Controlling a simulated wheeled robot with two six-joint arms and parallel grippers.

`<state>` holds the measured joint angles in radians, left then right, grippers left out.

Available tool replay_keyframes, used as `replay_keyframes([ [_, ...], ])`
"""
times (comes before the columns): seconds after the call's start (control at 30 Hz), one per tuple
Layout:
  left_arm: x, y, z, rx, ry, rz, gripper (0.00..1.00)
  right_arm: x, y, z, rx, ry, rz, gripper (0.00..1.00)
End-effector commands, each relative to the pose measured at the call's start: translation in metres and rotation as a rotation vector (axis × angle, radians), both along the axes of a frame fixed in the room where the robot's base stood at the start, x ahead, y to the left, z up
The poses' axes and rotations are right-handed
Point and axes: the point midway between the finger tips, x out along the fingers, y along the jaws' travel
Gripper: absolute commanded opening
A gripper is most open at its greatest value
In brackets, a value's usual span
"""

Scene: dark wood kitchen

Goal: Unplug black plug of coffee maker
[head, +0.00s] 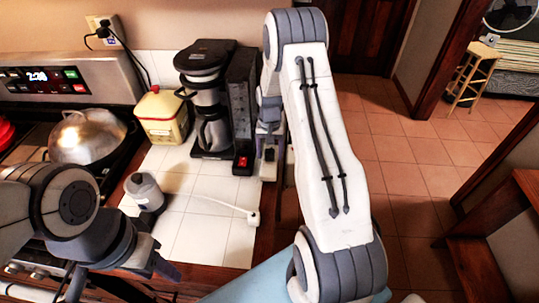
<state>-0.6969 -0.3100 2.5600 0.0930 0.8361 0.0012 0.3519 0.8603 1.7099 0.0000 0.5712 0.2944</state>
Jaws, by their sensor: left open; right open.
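The black plug (103,32) sits in the wall outlet (112,22) at the upper left. A black cord runs down from it behind the counter items. The black coffee maker (205,72) stands upright on the white tiled counter, with a carafe in it and a red switch at its lower right. My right gripper (268,168) is open beside the coffee maker's right side, partly hidden by my arm; whether it touches is unclear. My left gripper (122,276) is open and empty at the counter's front edge, lower left, far from the outlet.
A domed metal lid (85,137) sits on the stove at left. Open tiled floor (405,170) lies to the right.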

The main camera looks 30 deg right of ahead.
Motion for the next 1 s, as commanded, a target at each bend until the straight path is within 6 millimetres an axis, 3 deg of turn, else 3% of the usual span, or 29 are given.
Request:
replay_keyframes([
  [0.33,0.0000,0.0001,0.0008,0.000,0.000,0.000,0.50,0.0000,0.0000,0.0000,0.000,0.000,0.000,0.72],
  [0.37,-0.0001,0.0000,0.0007,0.000,0.000,0.000,0.50,0.0000,0.0000,0.0000,0.000,0.000,0.000,0.65],
  [0.53,-0.0001,0.0000,0.0008,0.000,0.000,0.000,0.50,0.0000,0.0000,0.0000,0.000,0.000,0.000,0.00],
  [1.0,0.0000,0.0000,0.0073,0.000,0.000,0.000,0.50,0.0001,-0.0001,0.0087,0.000,0.000,0.000,0.00],
])
